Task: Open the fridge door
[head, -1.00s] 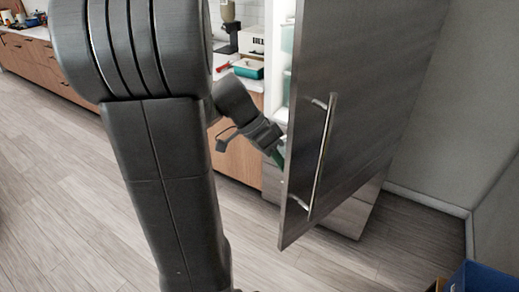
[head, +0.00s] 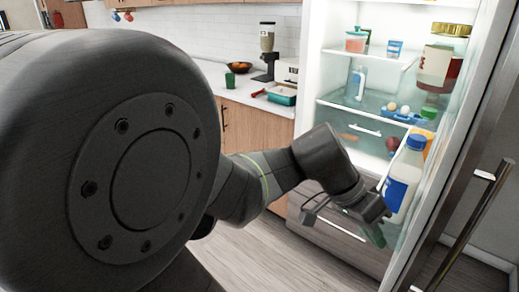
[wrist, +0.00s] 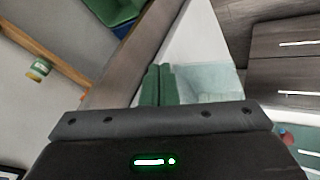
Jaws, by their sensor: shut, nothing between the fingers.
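The fridge (head: 330,80) stands open in the head view, with its lit shelves showing. Its door (head: 465,200) is swung out at the right, a dark panel with a long metal handle (head: 468,225) on its outer face. My gripper (head: 376,236) is at the inner side of the door, low by the door shelf and apart from the handle. In the wrist view its green fingers (wrist: 158,86) are together and empty, in front of the pale inner side of the door. Whether they touch the door I cannot tell.
A milk bottle (head: 404,178) stands in the door shelf, close above my gripper. A large jar (head: 442,55) stands higher up. The counter (head: 235,90) left of the fridge holds a coffee grinder (head: 267,52) and a teal dish (head: 282,95). Bare floor lies below my arm.

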